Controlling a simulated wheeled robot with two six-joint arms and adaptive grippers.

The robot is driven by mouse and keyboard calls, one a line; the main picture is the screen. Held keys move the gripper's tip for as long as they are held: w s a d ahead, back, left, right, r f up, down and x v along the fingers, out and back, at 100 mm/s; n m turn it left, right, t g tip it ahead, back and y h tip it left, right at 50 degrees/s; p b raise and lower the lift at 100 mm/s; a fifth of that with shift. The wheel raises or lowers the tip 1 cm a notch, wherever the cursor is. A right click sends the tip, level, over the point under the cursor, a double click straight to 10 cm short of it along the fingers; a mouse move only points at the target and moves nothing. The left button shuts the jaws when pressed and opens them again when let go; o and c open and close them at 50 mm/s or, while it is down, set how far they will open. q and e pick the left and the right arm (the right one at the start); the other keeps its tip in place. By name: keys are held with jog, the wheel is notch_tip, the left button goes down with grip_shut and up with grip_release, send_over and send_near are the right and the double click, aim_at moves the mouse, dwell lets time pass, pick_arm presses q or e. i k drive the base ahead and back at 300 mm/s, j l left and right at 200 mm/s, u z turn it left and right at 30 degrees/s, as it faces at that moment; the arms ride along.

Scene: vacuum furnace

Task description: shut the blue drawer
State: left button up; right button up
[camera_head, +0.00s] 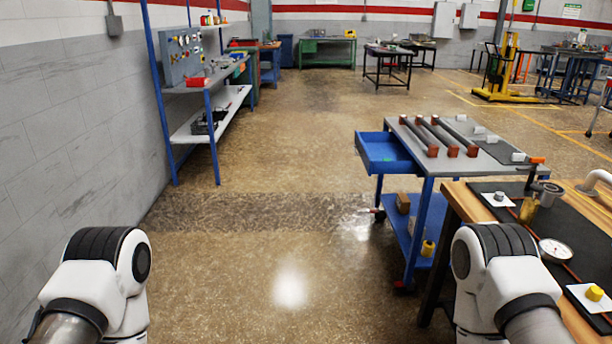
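The blue drawer (384,149) sits under the top of a grey-topped blue cart (471,152) right of the middle. It is pulled out toward the left and stands open, with a small green thing inside that I cannot make out. My two white arms show at the bottom left and bottom right corners, well nearer to me than the drawer. Neither gripper is in view, and nothing of mine touches the drawer.
A wooden workbench (462,203) with a black mat and a dial gauge (555,250) stands at the right, near the cart. A blue shelf (212,117) lines the left wall. The floor (285,235) between is clear.

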aim_at(372, 147)
jog(key=i+j+z, duration=0.1)
jog(key=i+z, duration=0.2)
jog(key=i, duration=0.15)
jog(key=i+j+z, duration=0.25)
jog(key=i, duration=0.2)
jog(key=i+j+z, duration=0.3)
jog(key=i, duration=0.15)
jog(key=l, duration=0.1)
